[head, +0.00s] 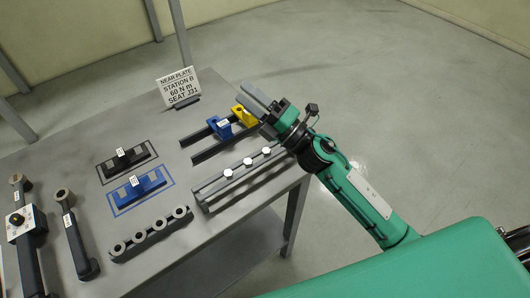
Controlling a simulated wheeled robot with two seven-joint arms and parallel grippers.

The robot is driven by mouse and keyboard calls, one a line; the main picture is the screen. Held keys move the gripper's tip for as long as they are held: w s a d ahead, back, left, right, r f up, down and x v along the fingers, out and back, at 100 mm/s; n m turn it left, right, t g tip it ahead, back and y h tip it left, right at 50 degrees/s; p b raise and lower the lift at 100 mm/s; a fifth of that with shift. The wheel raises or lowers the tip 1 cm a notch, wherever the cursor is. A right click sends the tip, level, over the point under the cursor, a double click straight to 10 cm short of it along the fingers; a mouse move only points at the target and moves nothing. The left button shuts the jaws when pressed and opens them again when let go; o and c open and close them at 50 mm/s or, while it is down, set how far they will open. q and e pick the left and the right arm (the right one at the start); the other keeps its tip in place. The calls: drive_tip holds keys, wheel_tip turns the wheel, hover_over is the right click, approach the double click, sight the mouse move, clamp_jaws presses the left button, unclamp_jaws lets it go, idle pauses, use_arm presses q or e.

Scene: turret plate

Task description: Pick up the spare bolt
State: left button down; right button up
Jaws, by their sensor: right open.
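A grey rack (208,205) near the table's right edge holds a row of bolts with pale round heads, such as this bolt (247,161). I cannot tell which one is the spare bolt; no label on them is readable. My right gripper (256,101) is open and appears empty. In the picture it lies above the far end of the rack, over the yellow block, apart from the bolt heads. My right wrist hides part of the rack's far end. My left gripper is not in view.
Dark rails carry a blue block (221,124) and a yellow block (240,114). A sign (179,86) stands behind. Black (124,158) and blue (138,187) pieces lie in outlines. A socket rack (150,238) and wrenches (75,235) are at left.

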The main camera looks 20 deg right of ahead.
drive_tip(key=s+a+n+g+y, duration=0.25)
drive_tip(key=a+n+g, duration=0.25)
drive_tip(key=n+g, duration=0.75)
drive_tip(key=n+g+h, duration=0.4)
drive_tip(key=n+h, duration=0.7)
drive_tip(key=h, duration=0.3)
approach(266, 150)
drive_tip(key=p+x, duration=0.2)
drive_tip(key=p, duration=0.1)
drive_tip(key=shift+f, duration=0.1)
drive_tip(key=shift+a+f+p, duration=0.2)
drive_tip(key=shift+f+p, duration=0.2)
drive_tip(key=shift+p, duration=0.15)
drive_tip(key=p+x, duration=0.2)
drive_tip(key=x, duration=0.2)
drive_tip(key=shift+a, duration=0.1)
drive_tip(key=shift+f, duration=0.3)
clamp_jaws()
